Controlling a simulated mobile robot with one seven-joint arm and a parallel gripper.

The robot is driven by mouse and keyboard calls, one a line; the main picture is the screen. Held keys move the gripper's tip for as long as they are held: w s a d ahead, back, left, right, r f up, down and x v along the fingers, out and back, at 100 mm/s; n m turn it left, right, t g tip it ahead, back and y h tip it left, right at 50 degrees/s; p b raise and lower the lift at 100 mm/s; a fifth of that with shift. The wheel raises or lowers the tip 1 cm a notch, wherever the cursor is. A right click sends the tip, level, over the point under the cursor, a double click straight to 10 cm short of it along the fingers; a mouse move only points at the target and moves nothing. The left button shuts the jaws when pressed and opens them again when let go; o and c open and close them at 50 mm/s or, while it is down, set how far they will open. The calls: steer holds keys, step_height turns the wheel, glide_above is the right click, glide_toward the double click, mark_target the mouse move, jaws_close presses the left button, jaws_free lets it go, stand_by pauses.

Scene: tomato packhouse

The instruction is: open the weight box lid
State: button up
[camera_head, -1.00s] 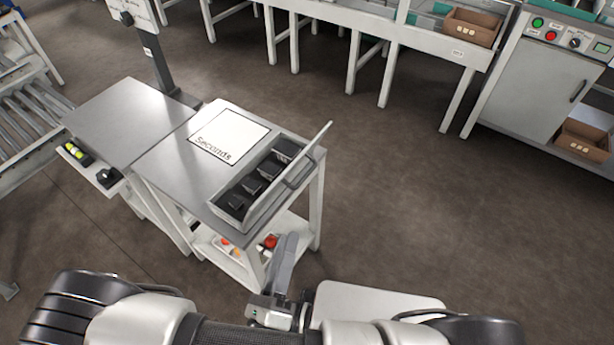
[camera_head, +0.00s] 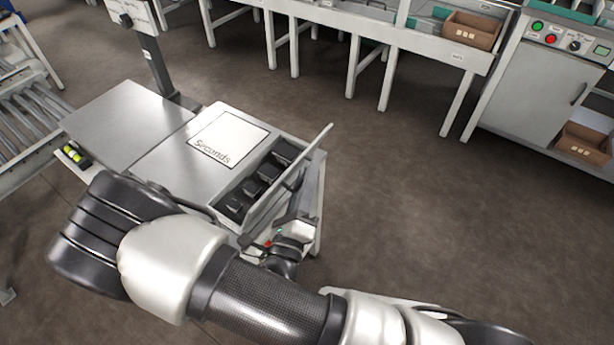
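The weight box (camera_head: 229,213) sits along the right edge of the grey bench, with several dark weights (camera_head: 269,171) showing in its open top. Its pale lid (camera_head: 290,182) stands raised along the box's right side, tilted and clear of the weights. My gripper (camera_head: 308,194) is just right of the lid, on its outer side, at about bench-edge height. Its fingers are small and partly hidden, so I cannot tell whether they are open or touch the lid.
A white "Seconds" panel (camera_head: 228,137) lies on the bench left of the box. A bare metal top (camera_head: 125,118) adjoins it. A post (camera_head: 157,65) stands behind. Open floor (camera_head: 440,215) lies to the right. My arm covers the bench's front and most of its lower shelf.

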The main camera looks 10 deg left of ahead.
steer(key=shift+w, duration=0.15)
steer(key=shift+c, duration=0.4)
jaws_close()
stand_by(1.0)
steer(key=shift+r, duration=0.1)
